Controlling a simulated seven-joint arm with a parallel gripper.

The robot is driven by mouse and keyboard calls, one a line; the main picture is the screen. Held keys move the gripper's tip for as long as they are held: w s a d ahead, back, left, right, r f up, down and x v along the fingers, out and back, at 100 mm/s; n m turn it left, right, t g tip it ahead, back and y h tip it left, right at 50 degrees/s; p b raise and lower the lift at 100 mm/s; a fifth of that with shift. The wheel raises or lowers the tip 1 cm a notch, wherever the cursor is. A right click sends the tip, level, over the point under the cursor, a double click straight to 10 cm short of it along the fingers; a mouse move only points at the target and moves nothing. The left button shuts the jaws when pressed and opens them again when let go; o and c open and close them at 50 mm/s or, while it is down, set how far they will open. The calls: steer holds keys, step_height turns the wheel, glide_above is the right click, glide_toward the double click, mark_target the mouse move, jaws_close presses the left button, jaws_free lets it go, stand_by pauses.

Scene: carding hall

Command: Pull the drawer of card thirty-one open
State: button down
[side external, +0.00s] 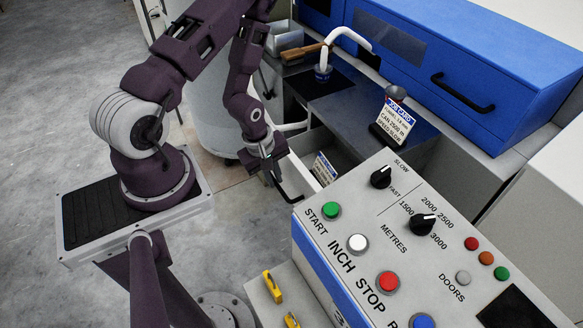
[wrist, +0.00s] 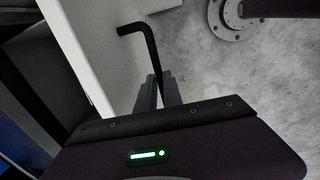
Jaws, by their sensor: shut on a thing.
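The drawer (side external: 303,172) stands part way out from under the dark worktop, and its inside shows with a small printed card (side external: 323,168) in it. Its black bar handle (side external: 287,193) is on the pale front, and it also shows in the wrist view (wrist: 152,40). My gripper (side external: 273,176) is at the handle, in front of the drawer. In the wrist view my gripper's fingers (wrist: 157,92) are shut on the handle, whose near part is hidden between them.
The control panel (side external: 445,235) with knobs and buttons stands close to the right of the drawer. A job card (side external: 397,122) and a white hooked pipe (side external: 345,35) are on the worktop (side external: 345,118). Bare floor (side external: 240,225) lies in front of the drawer.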

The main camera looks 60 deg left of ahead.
steer(key=shift+s+r, duration=0.1)
steer(key=shift+s, duration=0.05)
steer(key=c, duration=1.5)
jaws_free()
steer(key=shift+s+r, duration=0.2)
steer(key=shift+r, duration=0.95)
steer(key=shift+s+r, duration=0.25)
steer(key=shift+r, duration=0.9)
steer(key=shift+s+r, duration=0.2)
steer(key=shift+r, duration=0.95)
